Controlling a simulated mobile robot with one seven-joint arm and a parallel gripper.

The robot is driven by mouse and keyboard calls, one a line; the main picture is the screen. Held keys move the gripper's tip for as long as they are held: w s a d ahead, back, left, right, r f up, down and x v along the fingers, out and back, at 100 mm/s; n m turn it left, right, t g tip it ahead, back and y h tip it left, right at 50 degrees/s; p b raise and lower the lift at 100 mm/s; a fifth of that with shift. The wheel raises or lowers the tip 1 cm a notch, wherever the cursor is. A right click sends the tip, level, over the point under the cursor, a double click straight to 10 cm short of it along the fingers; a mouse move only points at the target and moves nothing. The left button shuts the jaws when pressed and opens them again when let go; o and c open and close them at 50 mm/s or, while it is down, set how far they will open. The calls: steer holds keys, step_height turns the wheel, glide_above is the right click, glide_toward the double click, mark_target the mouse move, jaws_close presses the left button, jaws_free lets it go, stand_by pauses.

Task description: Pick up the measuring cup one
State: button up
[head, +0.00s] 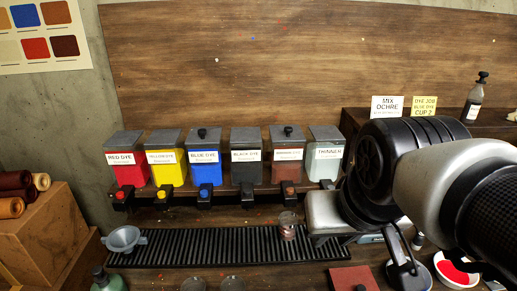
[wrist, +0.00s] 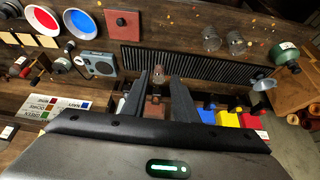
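A small clear cup (head: 288,226) stands upright on the black ribbed drip tray (head: 215,246), below the dispensers. In the wrist view the cup (wrist: 157,75) shows between the fingertips of my gripper (wrist: 158,78). The two dark fingers are open, with a gap on both sides of the cup; I cannot tell how deep it lies between them. In the head view my gripper (head: 322,238) is just right of the cup, its fingers partly hidden. Two more clear cups (wrist: 211,38) (wrist: 230,33) stand on the table in front of the tray. No cup number is readable.
A row of dye dispensers (head: 204,168) stands behind the tray. A grey funnel (head: 124,239) is at its left end, with a green bottle (head: 108,281) nearby.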

steer(key=o, duration=1)
steer(key=w+f+b, duration=0.1)
steer(key=w, duration=0.2)
steer(key=w+f+m+h+b, duration=0.1)
steer(key=w+f, duration=0.1)
steer(key=w, duration=0.2)
steer(key=w+f+m+h+b, duration=0.1)
steer(key=w, duration=0.2)
steer(key=shift+w+d+f, duration=0.15)
steer(key=shift+w+d, duration=0.15)
steer(key=shift+d, duration=0.05)
steer(key=shift+o, duration=0.2)
steer(key=m+b, duration=0.2)
steer(key=b, duration=0.3)
glide_above(288, 220)
steer(key=s+a, duration=0.2)
steer(key=s, duration=0.4)
step_height(288, 220, down, 20)
steer(key=r, duration=0.1)
steer(key=shift+s+x, duration=0.15)
steer(key=shift+x, duration=1.55)
steer(key=shift+s+x, duration=0.15)
steer(key=shift+x, duration=1.55)
